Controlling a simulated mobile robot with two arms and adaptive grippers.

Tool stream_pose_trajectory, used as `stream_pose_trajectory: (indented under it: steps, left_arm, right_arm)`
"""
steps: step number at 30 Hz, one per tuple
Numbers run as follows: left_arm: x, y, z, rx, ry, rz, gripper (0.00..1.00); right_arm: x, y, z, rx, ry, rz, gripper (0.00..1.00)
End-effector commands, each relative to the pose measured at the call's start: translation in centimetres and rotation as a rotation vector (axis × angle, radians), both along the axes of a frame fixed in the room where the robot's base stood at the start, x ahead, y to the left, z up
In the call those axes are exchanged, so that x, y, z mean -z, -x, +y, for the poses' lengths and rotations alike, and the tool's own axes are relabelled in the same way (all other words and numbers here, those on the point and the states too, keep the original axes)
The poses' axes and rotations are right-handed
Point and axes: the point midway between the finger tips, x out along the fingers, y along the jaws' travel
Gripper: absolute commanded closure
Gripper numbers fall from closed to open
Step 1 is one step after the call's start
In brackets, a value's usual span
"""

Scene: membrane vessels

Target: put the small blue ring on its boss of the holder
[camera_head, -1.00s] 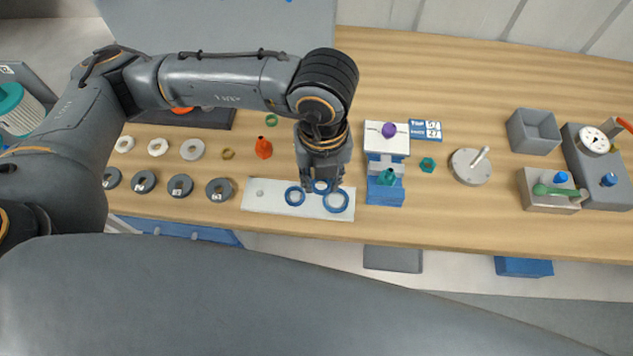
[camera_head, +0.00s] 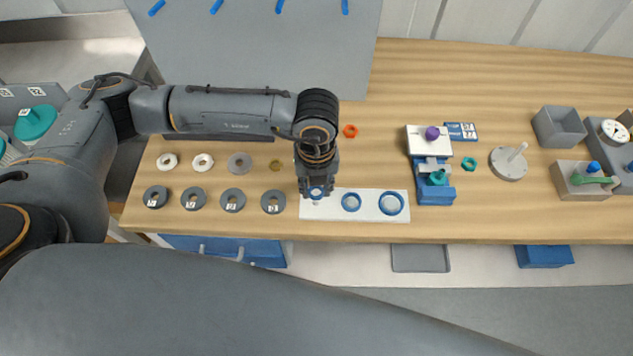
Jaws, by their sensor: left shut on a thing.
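The white holder plate (camera_head: 370,215) lies flat near the front edge of the wooden table. A medium blue ring (camera_head: 351,210) lies at its middle and a large blue ring (camera_head: 391,212) at its right. My left gripper (camera_head: 316,184) points down over the plate's left end, shut on the small blue ring (camera_head: 316,194). A small boss tip (camera_head: 315,203) shows just below the ring in the picture. The gap between ring and boss cannot be judged from this angle. My right gripper is out of view.
Several grey numbered discs (camera_head: 233,200) lie left of the holder, with paler washers (camera_head: 203,162) behind. A blue stand (camera_head: 436,195) with a teal part is close on the right.

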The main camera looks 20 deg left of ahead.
Motion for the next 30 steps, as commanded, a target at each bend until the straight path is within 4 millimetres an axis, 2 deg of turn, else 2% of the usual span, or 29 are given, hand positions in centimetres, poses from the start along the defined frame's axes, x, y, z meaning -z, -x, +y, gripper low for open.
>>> stream_pose_trajectory:
  steps: [13,27,28,30]
  left_arm:
    - [3.5,0.0,0.0,0.000,0.001,0.001,0.82]
    - [3.9,0.0,0.0,0.000,0.000,0.000,0.82]
    - [3.9,0.0,0.0,0.000,0.000,0.000,0.68]
    - [3.9,0.0,0.0,0.000,0.000,0.000,0.54]
  right_arm:
    - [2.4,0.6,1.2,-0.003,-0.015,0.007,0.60]
    - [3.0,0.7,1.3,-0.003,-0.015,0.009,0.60]
    - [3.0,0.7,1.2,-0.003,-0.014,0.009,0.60]
    - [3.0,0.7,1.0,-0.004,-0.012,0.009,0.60]
